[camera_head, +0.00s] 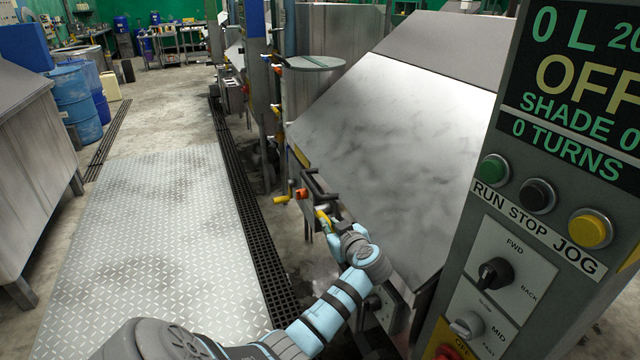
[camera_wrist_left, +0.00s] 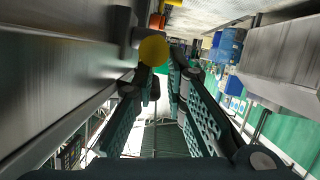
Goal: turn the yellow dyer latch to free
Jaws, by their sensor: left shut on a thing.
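The yellow dyer latch (camera_head: 322,217) shows as a short yellow handle on the front edge of the steel dyer (camera_head: 385,140). In the left wrist view its round yellow knob (camera_wrist_left: 153,50) sits at the fingertips, beside a steel bracket. My left gripper (camera_head: 328,226) is shut on the latch; in the left wrist view the fingers (camera_wrist_left: 164,62) come together at the knob. The wrist partly hides the latch's lower part in the head view. How far the latch is turned I cannot tell. My right gripper is not in view.
A control panel (camera_head: 505,225) with knobs and buttons stands close on the right; its display reads OFF. Another yellow handle (camera_head: 281,200) with an orange part is left of the latch. A floor grating (camera_head: 240,190) and open tread plate (camera_head: 165,240) lie to the left. Blue drums (camera_head: 75,100) stand farther back.

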